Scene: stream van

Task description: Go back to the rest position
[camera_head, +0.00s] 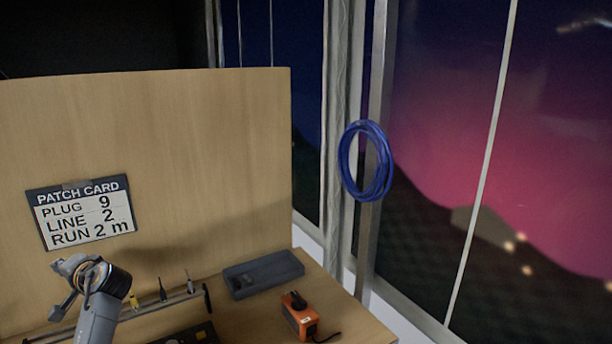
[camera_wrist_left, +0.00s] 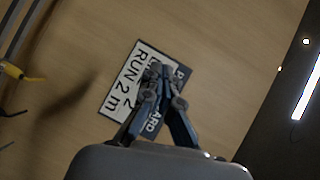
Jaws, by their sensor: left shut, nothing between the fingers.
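My left gripper (camera_head: 66,268) is raised at the lower left of the head view, in front of the wooden back panel and just below the patch card (camera_head: 84,212). Its fingers also show in the left wrist view (camera_wrist_left: 158,72), shut and empty, with the card (camera_wrist_left: 122,84) behind them. The card reads PLUG 9, LINE 2, RUN 2 m. My right gripper is not in view.
A wooden panel (camera_head: 200,140) stands behind the bench. On the bench are a rail (camera_head: 150,308) with several small plugs, a dark grey tray (camera_head: 263,274) and an orange device (camera_head: 300,316). A blue cable coil (camera_head: 365,160) hangs on a post at right.

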